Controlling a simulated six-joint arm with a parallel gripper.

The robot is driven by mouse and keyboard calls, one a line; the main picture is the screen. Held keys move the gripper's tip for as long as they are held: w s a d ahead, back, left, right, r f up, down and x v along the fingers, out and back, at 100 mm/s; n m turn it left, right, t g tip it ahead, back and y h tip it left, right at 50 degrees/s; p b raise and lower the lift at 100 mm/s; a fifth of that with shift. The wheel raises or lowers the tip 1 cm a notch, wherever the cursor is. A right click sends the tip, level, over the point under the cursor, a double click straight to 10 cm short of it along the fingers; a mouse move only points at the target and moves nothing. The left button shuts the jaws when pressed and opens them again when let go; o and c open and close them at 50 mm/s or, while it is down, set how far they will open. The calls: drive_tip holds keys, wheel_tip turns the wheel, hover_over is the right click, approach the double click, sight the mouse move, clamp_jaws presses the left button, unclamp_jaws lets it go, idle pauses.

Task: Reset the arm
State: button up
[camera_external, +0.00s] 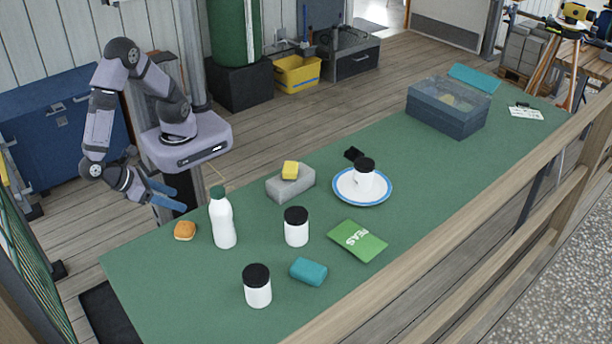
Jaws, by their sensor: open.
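My gripper (165,193) is at the left, beside the near-left end of the green table (180,285), with its blue fingers apart and nothing seen between them. My arm is folded above its base, clear of the objects on the table. The closest things to the gripper are a small bread bun (185,230) and a white bottle with a green cap (222,222), both apart from it.
White jars with black lids (296,230) (257,290), a teal block (308,271), a green packet (358,241), a grey block with a yellow block (290,170) on top, a blue-rimmed plate (345,198) bearing another jar, and a clear-lidded box (440,118) stand on the table. A wooden rail (480,220) runs in front.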

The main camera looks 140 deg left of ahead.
drive_tip(key=a+r+n+g+h+p, duration=0.1)
drive_tip(key=a+r+n+h+p, duration=0.1)
drive_tip(key=a+n+h, duration=0.2)
drive_tip(key=a+r+n+g+h+p, duration=0.1)
drive_tip(key=a+r+n+h+p, duration=0.1)
drive_tip(key=a+n+h, duration=0.3)
drive_tip(key=shift+a+r+n+p, duration=0.3)
drive_tip(key=shift+a+n, duration=2.1)
drive_tip(key=shift+n, duration=2.7)
